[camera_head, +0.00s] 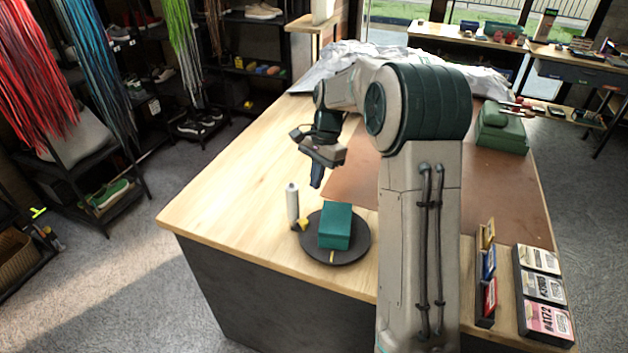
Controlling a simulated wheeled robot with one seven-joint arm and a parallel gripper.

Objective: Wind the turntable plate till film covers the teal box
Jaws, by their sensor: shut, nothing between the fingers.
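The teal box (337,224) stands on the dark round turntable plate (352,253) near the front edge of the wooden table. A small yellow mark (331,257) shows on the plate's front. A white upright film roll (292,205) stands just left of the plate, with a small yellow piece (304,225) beside its lower end. I cannot make out any film on the box's visible faces. My gripper (317,182) is shut and empty, pointing down above the table, behind and a little left of the box, apart from it.
A brown mat (350,183) covers the table's middle. A card rack (487,275) and a tray of labelled cards (543,290) stand at the front right. A green case (502,130) sits at the back right. Crumpled grey sheeting (340,50) lies at the back. The left tabletop is clear.

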